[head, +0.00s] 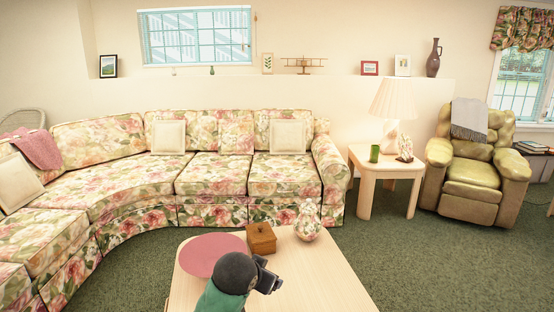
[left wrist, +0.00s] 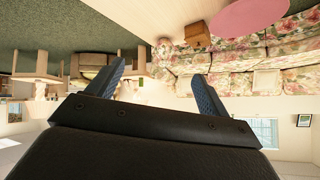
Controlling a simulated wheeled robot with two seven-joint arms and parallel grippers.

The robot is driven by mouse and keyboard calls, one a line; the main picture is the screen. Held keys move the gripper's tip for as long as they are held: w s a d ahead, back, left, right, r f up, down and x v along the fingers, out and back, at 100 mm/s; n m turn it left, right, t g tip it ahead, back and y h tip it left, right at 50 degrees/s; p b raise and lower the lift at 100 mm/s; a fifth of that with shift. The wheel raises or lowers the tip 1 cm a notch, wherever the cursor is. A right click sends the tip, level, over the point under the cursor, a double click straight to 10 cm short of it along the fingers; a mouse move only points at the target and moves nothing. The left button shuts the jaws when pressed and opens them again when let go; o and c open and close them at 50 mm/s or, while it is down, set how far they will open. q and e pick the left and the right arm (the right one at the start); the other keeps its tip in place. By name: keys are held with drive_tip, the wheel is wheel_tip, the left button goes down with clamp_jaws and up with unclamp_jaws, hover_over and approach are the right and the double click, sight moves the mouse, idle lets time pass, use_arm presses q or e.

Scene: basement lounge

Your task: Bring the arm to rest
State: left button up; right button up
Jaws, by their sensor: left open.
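My left arm comes into the head view at the bottom middle, over the near part of the light wood coffee table (head: 325,275). Its left gripper (head: 268,276) is small and dark there, and its jaw gap is hard to make out. In the left wrist view the left gripper (left wrist: 160,82) shows two blue-grey fingers spread wide with nothing between them. That view is upside down. My right gripper is in neither view.
On the coffee table are a round pink mat (head: 205,252), a brown wooden box (head: 261,238) and a floral jar (head: 307,222). A floral sectional sofa (head: 215,175) curves behind. A side table (head: 384,163) and green armchair (head: 472,170) stand right. Carpet at the right is clear.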

use_arm(q)
drive_tip(key=s+a+f+n+g+p, duration=0.1)
drive_tip(key=s+f, duration=0.5)
drive_tip(key=s, duration=0.6)
drive_tip(key=s+a+f+n+g+p, duration=0.1)
drive_tip(key=s+a+f+g+p, duration=0.2)
drive_tip(key=s, duration=1)
drive_tip(key=s+a+f+n+g+y+p, duration=0.1)
drive_tip(key=s+a+f+n+g+p, duration=0.1)
drive_tip(key=s+a+f+p, duration=0.3)
drive_tip(key=s+a+f+g, duration=0.1)
drive_tip(key=s+f, duration=0.3)
drive_tip(key=s, duration=0.4)
drive_tip(key=shift+s, duration=0.15)
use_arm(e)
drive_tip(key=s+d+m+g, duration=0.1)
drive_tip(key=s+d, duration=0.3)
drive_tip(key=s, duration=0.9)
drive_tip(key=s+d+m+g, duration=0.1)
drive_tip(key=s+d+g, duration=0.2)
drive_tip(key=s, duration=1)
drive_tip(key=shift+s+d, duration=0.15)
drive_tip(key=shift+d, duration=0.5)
